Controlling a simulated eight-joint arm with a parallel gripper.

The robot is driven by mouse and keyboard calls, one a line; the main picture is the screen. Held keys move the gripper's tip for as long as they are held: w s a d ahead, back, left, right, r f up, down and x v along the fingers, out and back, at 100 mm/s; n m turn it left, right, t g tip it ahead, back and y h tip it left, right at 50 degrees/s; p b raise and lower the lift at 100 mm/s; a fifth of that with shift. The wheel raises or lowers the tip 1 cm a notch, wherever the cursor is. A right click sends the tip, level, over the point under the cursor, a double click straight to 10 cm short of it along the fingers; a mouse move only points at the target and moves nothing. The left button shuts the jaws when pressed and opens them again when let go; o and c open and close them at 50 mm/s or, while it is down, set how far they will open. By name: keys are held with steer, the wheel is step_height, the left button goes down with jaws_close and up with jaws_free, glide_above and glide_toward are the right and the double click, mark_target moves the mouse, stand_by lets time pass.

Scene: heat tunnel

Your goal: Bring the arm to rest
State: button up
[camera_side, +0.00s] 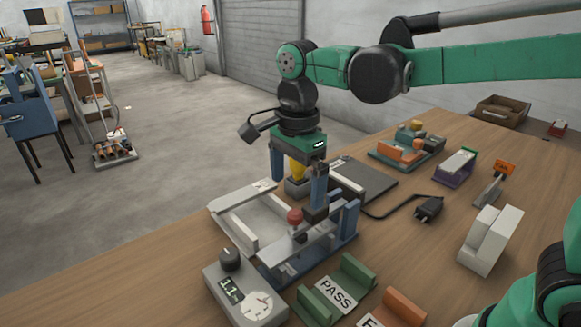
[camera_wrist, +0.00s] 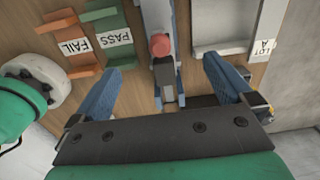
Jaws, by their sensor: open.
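My gripper (camera_side: 298,190) hangs pointing down over the left part of the wooden table, above the far side of a blue and grey fixture (camera_side: 345,218). Its two blue fingers are wide apart. In the wrist view, my gripper (camera_wrist: 163,66) shows nothing clasped between the fingers. The fixture's red knob (camera_side: 295,216) stands in front of the fingers; the knob also shows between them in the wrist view (camera_wrist: 160,45). A yellow thing (camera_side: 297,169) on a grey block appears between the fingers in the side view; I cannot tell its exact depth.
A grey tray (camera_side: 238,221) lies left of the fixture. A dial box (camera_side: 246,296), a green PASS rack (camera_side: 335,291) and an orange FAIL rack (camera_side: 396,309) stand in front. A dark plate (camera_side: 361,181) and a black plug (camera_side: 428,209) lie right.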

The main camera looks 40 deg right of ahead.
steer(key=shift+s+d+r+n+t, duration=0.1)
steer(key=shift+s+d+n+t, duration=0.2)
steer(key=shift+n, duration=0.3)
steer(key=s+d+f+n+t, duration=0.2)
steer(key=s+d+n+t, duration=0.3)
steer(key=n, duration=1.1)
steer(key=shift+s+d+f+n+t, duration=0.15)
steer(key=shift+s+d+n+t, duration=0.15)
steer(key=shift+d+t, duration=0.45)
